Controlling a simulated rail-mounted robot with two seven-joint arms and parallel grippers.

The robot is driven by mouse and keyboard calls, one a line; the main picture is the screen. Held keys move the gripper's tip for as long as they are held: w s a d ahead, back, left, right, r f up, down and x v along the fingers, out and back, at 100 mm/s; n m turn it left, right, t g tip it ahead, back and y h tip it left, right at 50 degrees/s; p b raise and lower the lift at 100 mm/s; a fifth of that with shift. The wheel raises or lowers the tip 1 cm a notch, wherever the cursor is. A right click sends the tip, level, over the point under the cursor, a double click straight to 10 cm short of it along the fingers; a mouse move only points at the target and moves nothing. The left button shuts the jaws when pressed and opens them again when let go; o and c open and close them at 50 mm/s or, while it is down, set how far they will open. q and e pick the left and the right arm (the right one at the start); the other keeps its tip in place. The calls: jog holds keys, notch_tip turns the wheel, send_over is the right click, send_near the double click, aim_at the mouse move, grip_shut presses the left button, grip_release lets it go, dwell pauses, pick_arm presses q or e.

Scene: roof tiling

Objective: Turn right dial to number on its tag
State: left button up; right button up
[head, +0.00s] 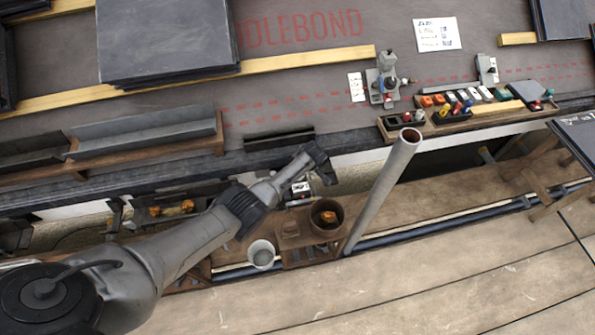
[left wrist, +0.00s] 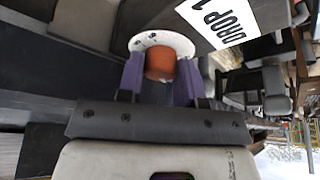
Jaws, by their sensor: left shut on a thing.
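My left gripper (head: 320,163) reaches to the dark front edge of the roof in the head view. In the left wrist view its two purple fingers (left wrist: 160,78) are shut on an orange-brown round knob (left wrist: 160,64). Behind the knob is a white round dial plate (left wrist: 162,38) with small dark marks. I cannot read a number on it. A white tag (left wrist: 228,20) beside the dial reads "DROP 1"; any further text is cut off. In the head view I cannot make out the held knob. My right gripper is not in view.
A grey pipe (head: 382,190) stands tilted right of my gripper. A brown pot (head: 326,216) and a grey cup (head: 262,254) are below it. Dark slates (head: 165,40), a grey stand (head: 382,80) and a wooden tray (head: 470,115) lie on the roof.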

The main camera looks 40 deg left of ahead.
pick_arm(q)
jog(key=shift+f+n+g+b, duration=0.1)
jog(key=shift+n+g+b, duration=0.5)
jog(key=shift+n, duration=0.9)
jog(key=shift+b, duration=0.3)
jog(key=o, duration=0.6)
jog(key=shift+a, duration=0.1)
jog(key=shift+d+r+p, duration=0.2)
jog(key=shift+r+p, duration=0.2)
jog(key=shift+r, duration=0.15)
jog(key=shift+p+v, duration=4.3)
jog(key=shift+v, duration=2.15)
jog(key=shift+w+a, duration=0.1)
